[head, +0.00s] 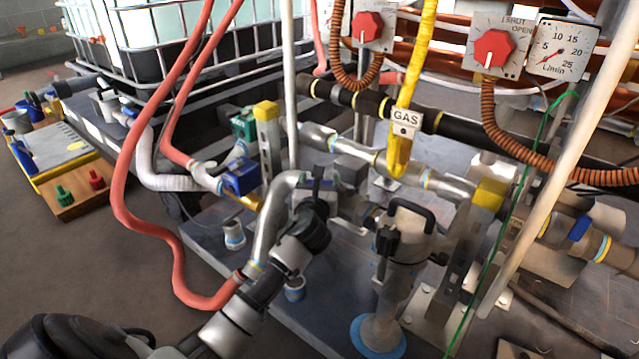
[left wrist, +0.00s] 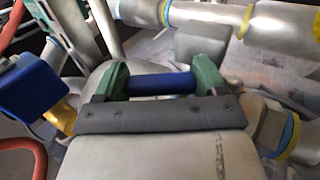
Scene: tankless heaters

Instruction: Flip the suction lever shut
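My left gripper (head: 320,178) reaches in from the lower left, over a silver bent pipe (head: 265,225). In the left wrist view, its green fingertips (left wrist: 160,82) are wide apart. A short blue bar (left wrist: 162,84) lies crosswise in the gap between them. I take it for the suction lever, though no label shows. It seems to span the gap from finger to finger; I cannot tell whether it touches them. In the head view my gripper mostly hides this bar. My right gripper is not in view.
A blue valve box (head: 240,178) stands close left of the gripper and shows in the left wrist view (left wrist: 35,85). A standing cylinder with a black handle (head: 410,210) is at right. A red hose (head: 125,190) hangs at left. Pipes crowd the back; open floor lies lower left.

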